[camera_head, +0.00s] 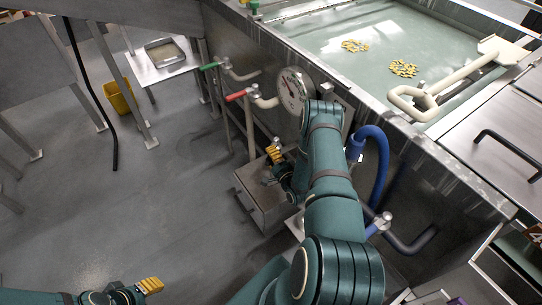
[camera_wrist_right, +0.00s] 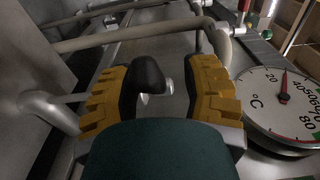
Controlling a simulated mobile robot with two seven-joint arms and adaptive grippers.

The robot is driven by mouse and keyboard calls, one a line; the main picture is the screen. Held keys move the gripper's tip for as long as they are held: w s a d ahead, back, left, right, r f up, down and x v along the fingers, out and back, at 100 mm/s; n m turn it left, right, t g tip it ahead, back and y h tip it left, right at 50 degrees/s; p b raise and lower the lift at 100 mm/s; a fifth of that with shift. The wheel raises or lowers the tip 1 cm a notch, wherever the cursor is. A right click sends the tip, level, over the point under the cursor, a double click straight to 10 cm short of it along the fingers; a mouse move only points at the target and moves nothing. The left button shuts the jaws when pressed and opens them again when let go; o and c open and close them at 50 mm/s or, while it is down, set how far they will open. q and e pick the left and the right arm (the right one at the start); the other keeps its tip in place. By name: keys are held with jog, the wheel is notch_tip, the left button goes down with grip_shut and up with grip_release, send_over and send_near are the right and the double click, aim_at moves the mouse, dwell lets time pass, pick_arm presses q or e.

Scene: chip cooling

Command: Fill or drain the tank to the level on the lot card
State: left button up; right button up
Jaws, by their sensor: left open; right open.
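The steel tank (camera_head: 270,55) fills the upper right of the head view and holds greenish water. A green-handled valve (camera_head: 210,66) and a red-handled valve (camera_head: 237,96) stand on pipes along its side. A round dial gauge (camera_head: 293,90) is on the same side; its °C face shows in the right wrist view (camera_wrist_right: 284,98). My right gripper (camera_head: 275,157) is open low beside the tank, below the gauge. In the right wrist view a dark rounded knob (camera_wrist_right: 149,73) appears between its fingers; contact cannot be told. My left gripper (camera_head: 150,286) is open and empty over the floor. I see no readable lot card.
Two clusters of yellow chips (camera_head: 403,68) are in the tank water. A white long-handled paddle (camera_head: 455,85) lies across the rim. A blue hose (camera_head: 382,165) and a blue-handled valve (camera_head: 378,225) are right of my arm. A steel box (camera_head: 262,205) stands below.

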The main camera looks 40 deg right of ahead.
jog(key=o, duration=0.4)
jog(key=r, duration=0.7)
jog(key=shift+w+d, duration=0.25)
jog(key=shift+s+a+r, duration=0.1)
jog(key=shift+a+r, duration=0.1)
jog(key=shift+r, duration=0.45)
jog(key=shift+s+a+r, duration=0.1)
jog(key=shift+a+r, duration=0.05)
jog(key=shift+r, duration=0.45)
jog(key=c, duration=0.4)
jog(key=shift+d+r, duration=0.1)
jog(key=shift+d, duration=0.05)
